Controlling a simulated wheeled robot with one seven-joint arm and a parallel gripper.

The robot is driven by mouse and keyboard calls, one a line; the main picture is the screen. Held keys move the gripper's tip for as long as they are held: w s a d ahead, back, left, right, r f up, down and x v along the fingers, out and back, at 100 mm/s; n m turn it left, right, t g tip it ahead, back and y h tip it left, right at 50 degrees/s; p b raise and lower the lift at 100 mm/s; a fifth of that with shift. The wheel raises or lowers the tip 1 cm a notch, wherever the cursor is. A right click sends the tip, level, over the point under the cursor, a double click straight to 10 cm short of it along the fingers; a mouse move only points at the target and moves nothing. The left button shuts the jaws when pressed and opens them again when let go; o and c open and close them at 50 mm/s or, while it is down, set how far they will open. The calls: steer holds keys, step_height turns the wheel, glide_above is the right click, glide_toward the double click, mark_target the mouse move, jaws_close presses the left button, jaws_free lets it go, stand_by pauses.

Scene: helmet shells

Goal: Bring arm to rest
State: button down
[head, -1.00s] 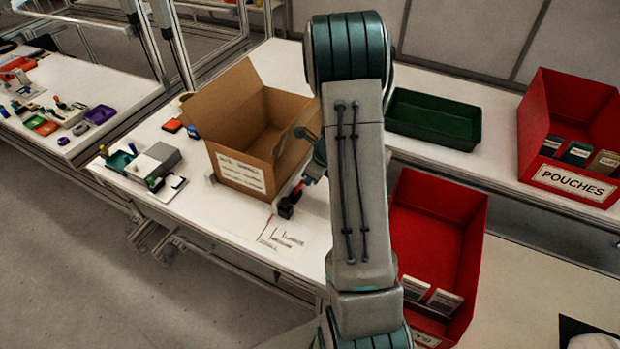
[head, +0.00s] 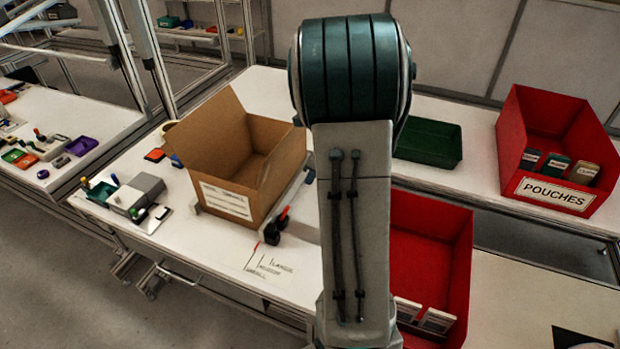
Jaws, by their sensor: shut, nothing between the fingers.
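My arm (head: 352,200) rises through the middle of the head view, with a grey link below and a dark teal joint (head: 350,68) at its top. The link is close to the camera and stands nearly upright. My gripper is not visible; the arm's upper part hides whatever lies behind it. No held object can be seen.
An open cardboard box (head: 225,165) stands on the white bench left of my arm. A green tray (head: 428,143), a red POUCHES bin (head: 555,190) and another red bin (head: 440,250) stand to the right. A grey device (head: 135,190) lies at the left.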

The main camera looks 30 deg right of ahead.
stand_by(0.4)
steer(key=s+a+r+n, duration=0.7)
steer(key=a+n, duration=0.4)
steer(key=n, duration=0.1)
steer(key=s+a+r+n+h, duration=0.2)
steer(key=s+a+r+n, duration=0.2)
steer(key=s+n, duration=0.8)
steer(key=a+n, duration=0.2)
steer(key=n, duration=0.1)
steer(key=shift+n+h, duration=0.3)
steer(key=shift+n, duration=0.1)
steer(key=c, duration=1.5)
jaws_free()
steer(key=shift+s+a+n, duration=0.1)
steer(key=shift+s+n, duration=0.25)
steer(key=shift+n, duration=0.05)
